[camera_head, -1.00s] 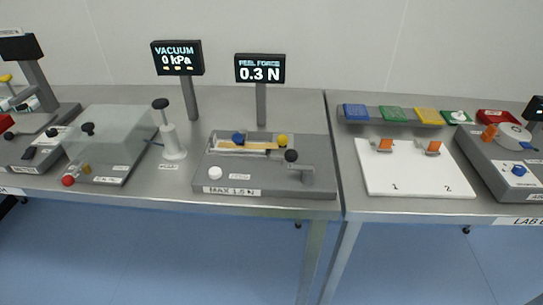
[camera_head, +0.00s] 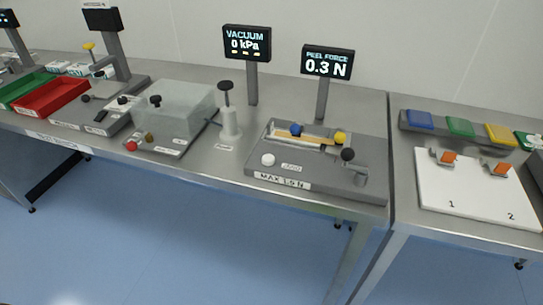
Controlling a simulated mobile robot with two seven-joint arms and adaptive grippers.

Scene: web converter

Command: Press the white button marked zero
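A white round button (camera_head: 268,159) sits at the front left of the grey peel tester (camera_head: 318,184), beside a small label that seems to read zero. The tester's front edge carries a "MAX 1.5 N" label. On its top are a blue knob, a yellow knob and a pale strip, with a black-knobbed lever at the right. The peel force display (camera_head: 327,62) behind it reads 0.3 N. Neither of my grippers shows in the head view.
A vacuum display (camera_head: 247,43) reads 0 kPa, with a black-handled pump (camera_head: 229,122) and clear-covered box (camera_head: 178,110) left of the tester. Red (camera_head: 52,97) and green trays lie far left. A white board (camera_head: 474,196) with two orange clips lies right, across a table gap.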

